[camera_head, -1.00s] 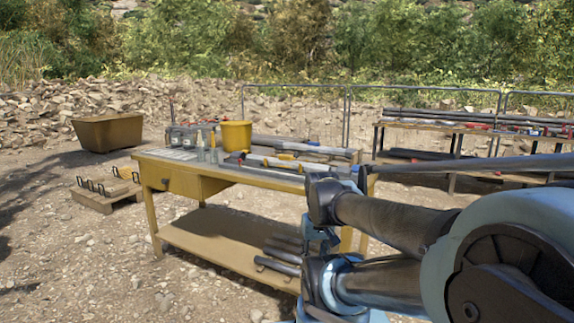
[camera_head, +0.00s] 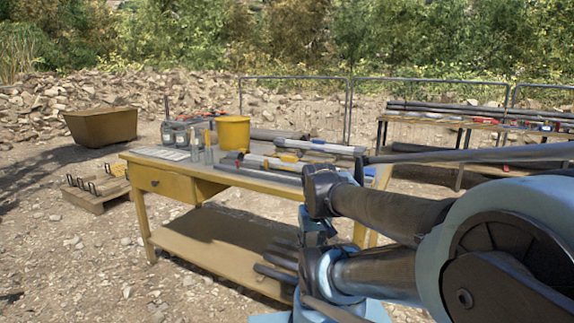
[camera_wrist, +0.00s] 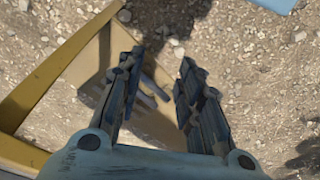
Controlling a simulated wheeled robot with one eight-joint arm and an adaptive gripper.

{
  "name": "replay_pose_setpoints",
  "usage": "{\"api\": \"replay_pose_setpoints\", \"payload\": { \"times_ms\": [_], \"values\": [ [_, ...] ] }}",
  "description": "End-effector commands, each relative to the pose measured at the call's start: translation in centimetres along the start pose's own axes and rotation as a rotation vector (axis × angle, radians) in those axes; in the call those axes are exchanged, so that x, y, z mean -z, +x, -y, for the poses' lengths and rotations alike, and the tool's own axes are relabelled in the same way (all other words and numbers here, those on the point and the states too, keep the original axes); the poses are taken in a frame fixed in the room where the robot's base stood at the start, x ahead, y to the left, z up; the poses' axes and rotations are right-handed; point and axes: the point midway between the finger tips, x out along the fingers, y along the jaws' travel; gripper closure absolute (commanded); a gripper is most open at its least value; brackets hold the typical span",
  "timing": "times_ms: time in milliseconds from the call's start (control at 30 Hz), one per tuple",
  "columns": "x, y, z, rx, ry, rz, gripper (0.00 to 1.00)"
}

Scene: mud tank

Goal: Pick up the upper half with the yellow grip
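A long grey tool part with a small yellow section (camera_head: 289,157) lies on the yellow workbench (camera_head: 170,160). It looks like the half with the yellow grip, but it is too small to make out fully. Other grey bars lie beside it. My gripper (camera_wrist: 161,57) is open and empty in the wrist view. It points down over gravel and the bench's lower shelf, beside the bench edge, apart from the tool part.
A yellow bucket (camera_head: 233,133) and several bottles stand on the bench. Grey pipes (camera_head: 276,262) lie on its lower shelf. A second table (camera_head: 398,118) with pipes stands behind to the right. A brown bin (camera_head: 101,126) and a pallet (camera_head: 95,192) stand left. Open gravel lies in front.

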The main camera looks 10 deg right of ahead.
Motion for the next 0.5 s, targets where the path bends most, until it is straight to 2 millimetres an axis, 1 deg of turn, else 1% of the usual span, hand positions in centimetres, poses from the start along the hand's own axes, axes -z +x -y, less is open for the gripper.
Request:
{"api": "replay_pose_setpoints", "payload": {
  "times_ms": [100, 133, 167, 200, 233, 267, 367, 467, 500],
  "values": [
    [0.0, 0.0, 0.0, 0.0, 0.0, 0.0, 0.67],
    [0.0, 0.0, 0.0, 0.0, 0.0, 0.0, 0.62],
    [0.0, 0.0, 0.0, 0.0, 0.0, 0.0, 0.55],
    [-0.4, -0.6, 0.0, 0.001, -0.002, -0.008, 0.46],
    [-0.5, -0.8, 0.0, 0.002, -0.005, -0.011, 0.39],
    [-0.3, -1.1, 0.1, 0.003, -0.009, -0.011, 0.38],
    [1.2, -2.5, 0.1, 0.015, -0.038, -0.01, 0.38],
    [3.8, -4.7, 0.4, 0.033, -0.094, -0.009, 0.38],
    [5.0, -5.8, 0.5, 0.043, -0.12, -0.01, 0.38]
  ]
}}
